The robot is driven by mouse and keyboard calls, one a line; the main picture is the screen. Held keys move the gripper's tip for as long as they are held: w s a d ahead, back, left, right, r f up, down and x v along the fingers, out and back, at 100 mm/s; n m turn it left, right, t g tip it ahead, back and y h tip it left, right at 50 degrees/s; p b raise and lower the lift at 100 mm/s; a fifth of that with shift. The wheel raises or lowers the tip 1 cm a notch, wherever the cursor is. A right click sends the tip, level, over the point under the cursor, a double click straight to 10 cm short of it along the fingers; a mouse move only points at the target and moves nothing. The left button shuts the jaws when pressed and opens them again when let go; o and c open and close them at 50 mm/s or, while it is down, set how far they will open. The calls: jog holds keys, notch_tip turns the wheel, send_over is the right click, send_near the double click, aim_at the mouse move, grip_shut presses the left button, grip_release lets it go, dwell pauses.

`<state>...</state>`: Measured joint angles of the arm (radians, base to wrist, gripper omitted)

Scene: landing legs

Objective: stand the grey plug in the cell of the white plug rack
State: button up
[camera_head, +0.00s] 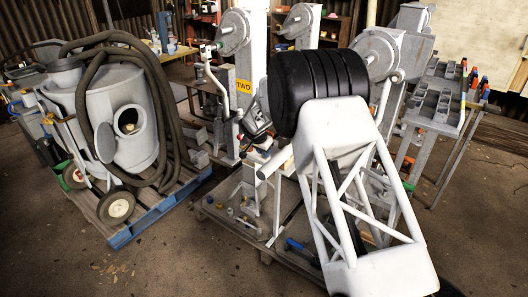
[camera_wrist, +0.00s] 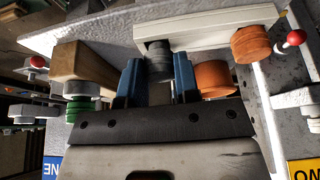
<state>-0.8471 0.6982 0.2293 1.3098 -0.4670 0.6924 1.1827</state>
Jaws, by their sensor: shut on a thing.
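My gripper (camera_wrist: 158,80) is seen from behind in the wrist view, with one blue finger on each side of a dark grey round plug (camera_wrist: 158,52). It is shut on this plug. The plug's far end is close to a white bar-like piece (camera_wrist: 215,30), which looks like the white plug rack. I cannot tell whether the plug touches it, and the cell is not clearly visible. In the head view, large white and black parts in the foreground crowd the work area, and I cannot make out the plug or rack there.
Orange round pieces (camera_wrist: 250,44) lie right of my fingers, one very near the right finger. A tan block (camera_wrist: 84,68) and a green round piece (camera_wrist: 85,112) are on the left. Red-knobbed posts (camera_wrist: 296,38) flank both sides. A tank (camera_head: 122,115) stands on a blue pallet (camera_head: 150,215).

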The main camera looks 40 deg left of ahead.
jog(key=shift+f, duration=0.4)
dwell(1.1)
jog(key=o, duration=1.1)
jog(key=shift+r, duration=0.1)
jog(key=v, duration=0.7)
jog(key=shift+s+r, duration=0.2)
jog(key=shift+r, duration=0.05)
